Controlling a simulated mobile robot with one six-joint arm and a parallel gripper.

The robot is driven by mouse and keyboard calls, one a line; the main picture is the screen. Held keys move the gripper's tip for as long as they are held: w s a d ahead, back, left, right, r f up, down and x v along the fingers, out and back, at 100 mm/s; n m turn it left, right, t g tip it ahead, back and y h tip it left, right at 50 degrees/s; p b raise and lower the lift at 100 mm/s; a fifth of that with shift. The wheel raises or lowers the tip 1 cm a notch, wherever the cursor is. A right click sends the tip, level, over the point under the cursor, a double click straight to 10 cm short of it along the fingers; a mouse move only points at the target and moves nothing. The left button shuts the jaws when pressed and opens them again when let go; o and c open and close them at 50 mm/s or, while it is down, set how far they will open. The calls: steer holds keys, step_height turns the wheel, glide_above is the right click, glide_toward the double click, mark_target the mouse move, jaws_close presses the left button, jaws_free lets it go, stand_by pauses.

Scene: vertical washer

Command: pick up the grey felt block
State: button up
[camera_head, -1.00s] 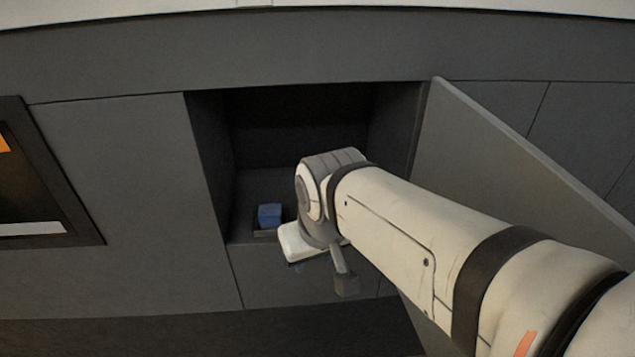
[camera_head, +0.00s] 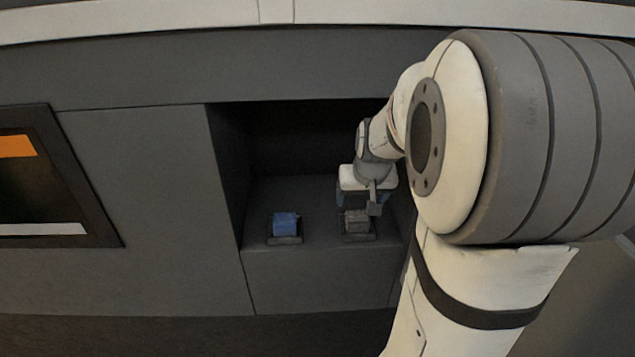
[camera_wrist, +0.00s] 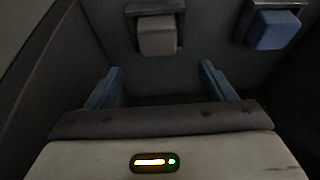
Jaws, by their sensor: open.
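The grey felt block (camera_head: 356,226) sits in a dark holder on the floor of the open compartment, towards its right side. In the wrist view the grey felt block (camera_wrist: 157,37) is at the top, a little left of centre, beyond the fingertips. My gripper (camera_head: 356,203) is inside the compartment, close to the block in the head view. In the wrist view my gripper (camera_wrist: 162,73) shows two blue fingers spread apart with nothing between them. The block is apart from both fingers there.
A blue block (camera_head: 285,223) sits in its own holder to the left, also seen at top right in the wrist view (camera_wrist: 275,32). Compartment walls stand close on both sides. A dark panel with an orange patch (camera_head: 40,180) is at far left.

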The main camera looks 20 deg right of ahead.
mark_target(357, 215)
steer(key=shift+w+d+f, duration=0.25)
steer(key=shift+f, duration=0.1)
steer(key=shift+s+p+x, duration=0.15)
steer(key=shift+p+x, duration=0.4)
steer(key=shift+x, duration=1.25)
steer(key=shift+s+p+x, duration=0.15)
steer(key=shift+p+x, duration=0.4)
steer(key=shift+x, duration=1.25)
steer(key=shift+a+f, duration=0.1)
steer(key=shift+a, duration=0.05)
steer(key=shift+c, duration=0.6)
steer(key=c, duration=0.9)
steer(key=shift+c, duration=0.2)
